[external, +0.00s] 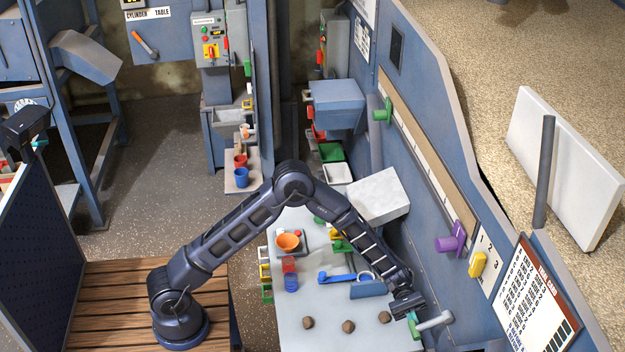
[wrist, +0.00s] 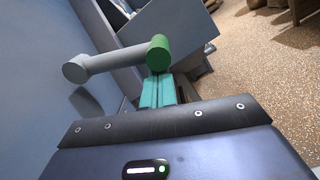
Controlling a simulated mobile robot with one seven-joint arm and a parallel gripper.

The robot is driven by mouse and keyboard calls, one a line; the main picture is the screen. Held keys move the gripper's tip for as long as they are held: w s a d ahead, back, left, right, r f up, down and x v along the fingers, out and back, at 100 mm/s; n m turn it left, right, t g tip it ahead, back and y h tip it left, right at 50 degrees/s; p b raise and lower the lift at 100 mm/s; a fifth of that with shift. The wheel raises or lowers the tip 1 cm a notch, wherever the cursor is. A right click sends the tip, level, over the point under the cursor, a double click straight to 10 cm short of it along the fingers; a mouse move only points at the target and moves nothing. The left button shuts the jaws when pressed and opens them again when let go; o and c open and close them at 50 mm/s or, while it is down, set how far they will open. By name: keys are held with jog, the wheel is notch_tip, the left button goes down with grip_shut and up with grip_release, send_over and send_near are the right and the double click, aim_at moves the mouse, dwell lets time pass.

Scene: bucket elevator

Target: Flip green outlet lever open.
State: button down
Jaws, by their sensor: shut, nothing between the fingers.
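The green outlet lever (external: 436,320) is a grey bar with a green end, mounted low on the blue wall panel at the lower right. In the wrist view, the lever (wrist: 118,59) runs from a grey round end at left to the green knob (wrist: 158,52) at right. My gripper (external: 411,315) is at the green end. Its teal fingers (wrist: 158,90) are together and empty, with their tips right at the underside of the green knob in the picture. I cannot tell whether they touch it.
A grey table (external: 325,335) lies below my arm, with several brown lumps, a blue lever (external: 337,277) and an orange bowl (external: 288,241). A white block (external: 379,196) juts from the panel. A purple handle (external: 452,239) and yellow block (external: 477,264) sit higher on the panel.

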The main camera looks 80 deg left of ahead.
aim_at(412, 320)
jog(key=shift+s+r+n, duration=0.2)
jog(key=shift+r+n, duration=0.05)
jog(key=shift+n, duration=0.15)
jog(key=shift+s+r+n, duration=0.35)
jog(key=shift+r+n, duration=0.25)
jog(key=shift+n, duration=0.15)
jog(key=shift+s+r+n, duration=0.3)
jog(key=shift+r+n, duration=0.3)
jog(key=shift+n, duration=0.15)
jog(key=r+n, duration=0.2)
jog(key=shift+s+r+n, duration=0.2)
jog(key=shift+s+n, duration=0.05)
jog(key=shift+n, duration=0.15)
notch_tip(412, 320, up, 2)
jog(key=n, duration=0.2)
jog(key=shift+r+n+t, duration=0.2)
jog(key=shift+n+t, duration=0.2)
jog(key=shift+w+r+n, duration=0.15)
jog(key=shift+r+n, duration=0.7)
jog(key=shift+n, duration=0.15)
jog(key=shift+w+r, duration=0.2)
jog(key=shift+r, duration=0.35)
jog(key=shift+w+r, duration=0.1)
jog(key=shift+r, duration=0.05)
